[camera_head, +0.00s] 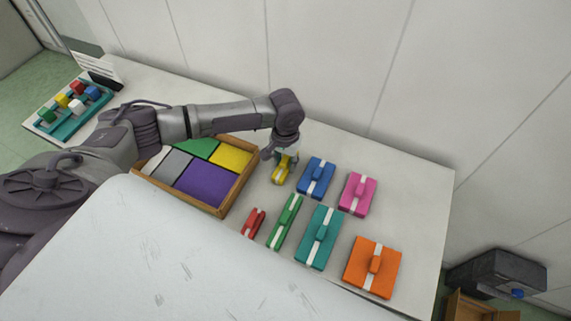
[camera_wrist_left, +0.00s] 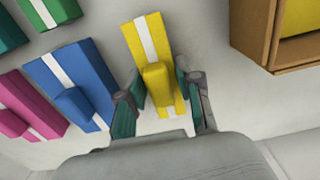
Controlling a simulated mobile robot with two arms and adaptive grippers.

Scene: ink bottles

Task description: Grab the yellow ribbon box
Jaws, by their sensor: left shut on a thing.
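The yellow ribbon box (camera_head: 280,176) has a white stripe and a raised yellow grip on top. It is on the white table, just right of the wooden tray. In the left wrist view the yellow ribbon box (camera_wrist_left: 145,40) lies between the fingers of my left gripper (camera_wrist_left: 160,95), which are shut on its raised grip. In the head view my left gripper (camera_head: 281,160) comes down over the box's far end and hides part of it. I cannot tell whether the box is lifted. My right gripper is not in view.
The wooden tray (camera_head: 236,194) has coloured compartments, left of the box. Blue (camera_head: 316,178), pink (camera_head: 357,194), teal (camera_head: 318,237), green (camera_head: 284,222), red (camera_head: 253,223) and orange (camera_head: 372,267) ribbon boxes stand nearby. A wall runs behind the table. A block rack (camera_head: 68,122) is far left.

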